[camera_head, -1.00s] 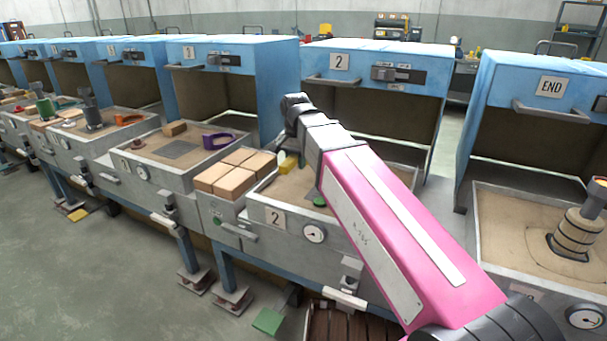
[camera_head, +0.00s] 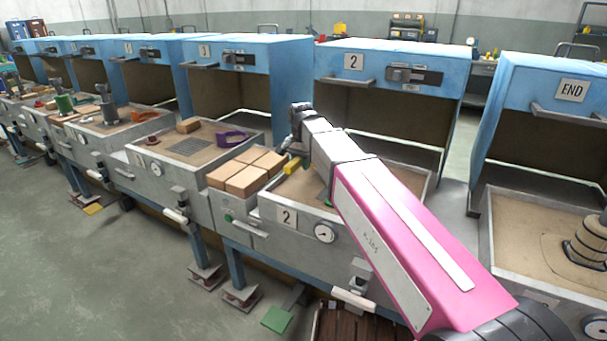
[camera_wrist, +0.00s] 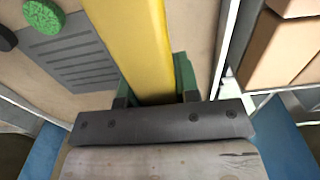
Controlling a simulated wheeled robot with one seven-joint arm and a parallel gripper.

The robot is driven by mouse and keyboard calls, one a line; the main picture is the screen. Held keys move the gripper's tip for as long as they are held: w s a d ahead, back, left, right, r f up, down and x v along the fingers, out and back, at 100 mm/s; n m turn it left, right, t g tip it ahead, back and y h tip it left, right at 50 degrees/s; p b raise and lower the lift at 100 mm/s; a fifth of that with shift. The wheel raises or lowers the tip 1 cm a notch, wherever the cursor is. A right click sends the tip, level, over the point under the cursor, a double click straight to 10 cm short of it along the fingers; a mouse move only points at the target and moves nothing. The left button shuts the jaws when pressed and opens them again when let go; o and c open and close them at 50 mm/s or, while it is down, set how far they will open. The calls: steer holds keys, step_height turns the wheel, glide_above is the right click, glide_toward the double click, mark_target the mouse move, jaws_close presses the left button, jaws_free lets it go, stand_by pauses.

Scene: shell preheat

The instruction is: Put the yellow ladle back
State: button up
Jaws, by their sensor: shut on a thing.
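My gripper (camera_wrist: 150,92) is shut on the yellow ladle (camera_wrist: 135,40), whose flat yellow length runs up from between the green-padded fingers in the wrist view. The ladle's far end is out of that view. In the head view a small yellow part of the ladle (camera_head: 292,165) shows just left of my arm, over the left side of the sand tray of station 2 (camera_head: 272,207). My fingertips are largely hidden there behind my wrist. I cannot tell whether the ladle touches the sand.
Tan blocks (camera_head: 250,172) stand on the ledge just left of station 2. A grey slotted plate (camera_wrist: 70,55) and a green disc (camera_wrist: 43,16) lie in the tray. A purple object (camera_head: 230,138) is in the tray farther left. Blue hoods (camera_head: 390,60) overhang the trays.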

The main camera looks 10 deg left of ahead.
steer(key=shift+w+d+f, duration=0.2)
steer(key=shift+w+f, duration=0.35)
steer(key=shift+w, duration=0.2)
steer(key=shift+f, duration=1.9)
steer(key=o, duration=1)
steer(key=shift+f, duration=0.1)
step_height(320, 180, up, 12)
steer(key=shift+r, duration=0.15)
steer(key=shift+s, duration=0.1)
